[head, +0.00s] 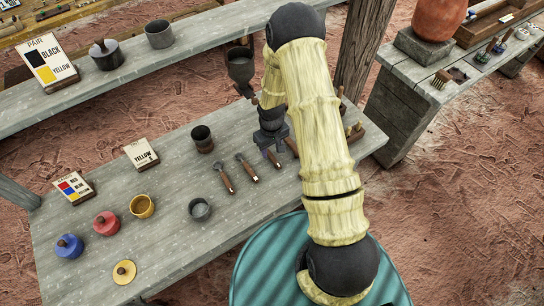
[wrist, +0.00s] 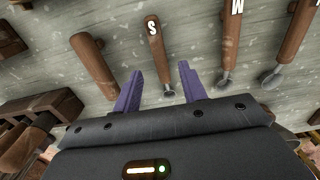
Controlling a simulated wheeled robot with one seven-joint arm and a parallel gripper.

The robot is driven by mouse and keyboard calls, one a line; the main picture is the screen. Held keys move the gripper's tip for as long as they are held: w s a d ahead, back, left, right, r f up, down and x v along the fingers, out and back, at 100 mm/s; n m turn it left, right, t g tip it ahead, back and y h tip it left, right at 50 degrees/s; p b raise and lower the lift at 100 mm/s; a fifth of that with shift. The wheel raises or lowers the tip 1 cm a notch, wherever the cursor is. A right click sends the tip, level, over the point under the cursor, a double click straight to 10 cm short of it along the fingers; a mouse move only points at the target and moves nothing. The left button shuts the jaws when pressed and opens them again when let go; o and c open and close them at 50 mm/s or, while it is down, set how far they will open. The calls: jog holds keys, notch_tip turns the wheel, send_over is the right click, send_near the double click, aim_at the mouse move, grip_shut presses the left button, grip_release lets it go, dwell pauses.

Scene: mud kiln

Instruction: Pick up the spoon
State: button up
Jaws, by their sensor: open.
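Wooden-handled tools with small metal ends lie on the grey table; they look like spoons, but which one is the task's spoon I cannot tell. The one marked S (wrist: 160,55) lies between and just beyond my fingertips in the wrist view, its metal end towards my gripper. One marked M (wrist: 230,40) and a third (wrist: 293,45) lie to its right. The head view shows two of them clearly, a left one (head: 226,182) and a middle one (head: 248,170). My gripper (wrist: 160,72) is open and empty, purple fingers either side of the S tool; contact is unclear. My gripper (head: 266,152) partly hides that tool in the head view.
Another wooden piece (wrist: 95,65) lies just left of my fingers. A wooden rack (head: 350,130) stands right of my gripper. A dark cup (head: 202,139), a grey cup (head: 200,209) and coloured pots, including a red one (head: 106,223), stand leftward.

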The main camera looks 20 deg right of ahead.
aim_at(271, 155)
jog(key=shift+a+f+p, duration=0.1)
jog(key=shift+f+p, duration=0.3)
jog(key=shift+f, duration=1.2)
grip_shut()
